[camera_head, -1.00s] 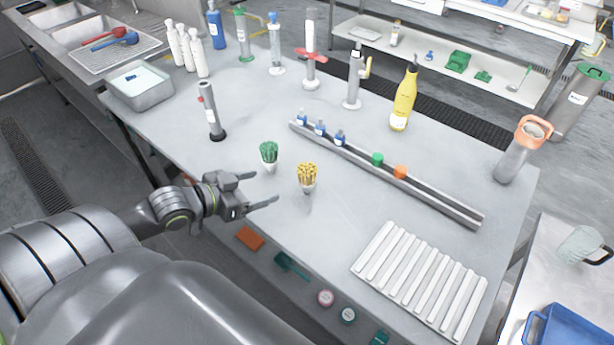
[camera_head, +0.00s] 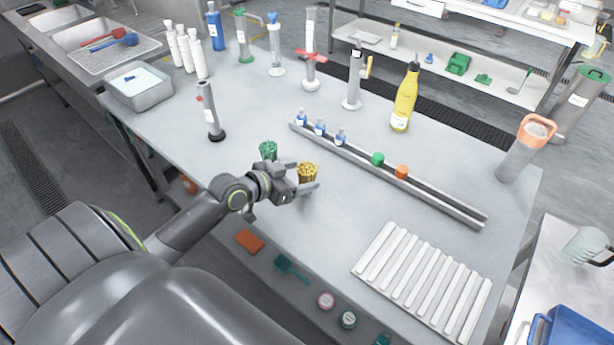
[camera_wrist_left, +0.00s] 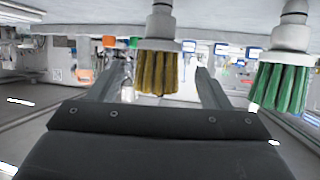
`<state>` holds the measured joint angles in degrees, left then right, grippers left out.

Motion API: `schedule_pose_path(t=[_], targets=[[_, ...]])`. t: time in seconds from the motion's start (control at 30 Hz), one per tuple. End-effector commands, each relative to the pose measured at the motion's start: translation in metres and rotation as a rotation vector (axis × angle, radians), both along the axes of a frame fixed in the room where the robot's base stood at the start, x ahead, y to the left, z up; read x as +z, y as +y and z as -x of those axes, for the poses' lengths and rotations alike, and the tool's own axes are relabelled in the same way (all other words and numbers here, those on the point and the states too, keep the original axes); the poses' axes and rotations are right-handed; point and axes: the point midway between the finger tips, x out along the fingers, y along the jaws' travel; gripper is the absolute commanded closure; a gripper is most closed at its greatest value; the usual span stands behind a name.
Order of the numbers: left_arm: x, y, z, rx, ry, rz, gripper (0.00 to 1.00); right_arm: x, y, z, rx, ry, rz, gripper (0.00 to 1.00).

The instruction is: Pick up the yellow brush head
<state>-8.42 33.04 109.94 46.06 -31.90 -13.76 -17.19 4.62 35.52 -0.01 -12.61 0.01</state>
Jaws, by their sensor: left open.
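The yellow brush head (camera_head: 307,171) stands on the grey table with its bristles up. It shows upside down in the left wrist view (camera_wrist_left: 157,72), on a pale round base. My left gripper (camera_head: 298,178) is open and low over the table at the brush head. In the wrist view the brush head appears in the gap between the two fingers, with space on both sides. I cannot tell how deep between them it sits. My right gripper is not in view.
A green brush head (camera_head: 268,151) stands close by, outside the fingers in the wrist view (camera_wrist_left: 283,88). A long rail (camera_head: 440,202) with small bottles and caps lies behind. A white ribbed rack (camera_head: 422,280) lies at the front right. Table between them is clear.

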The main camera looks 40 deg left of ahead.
Motion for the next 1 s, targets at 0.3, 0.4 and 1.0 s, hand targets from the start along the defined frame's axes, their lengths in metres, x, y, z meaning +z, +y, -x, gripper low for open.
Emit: schedule_pose_path(t=[0.3,0.4,1.0], targets=[[-0.014,-0.013,-0.035,0.002,-0.001,0.002,0.29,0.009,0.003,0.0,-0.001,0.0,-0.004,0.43],[-0.017,-0.014,-0.039,0.001,0.0,0.001,0.29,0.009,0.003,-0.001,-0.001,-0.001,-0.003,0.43],[-0.017,-0.014,-0.039,0.001,0.0,0.0,0.77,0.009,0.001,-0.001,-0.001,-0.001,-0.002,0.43]])
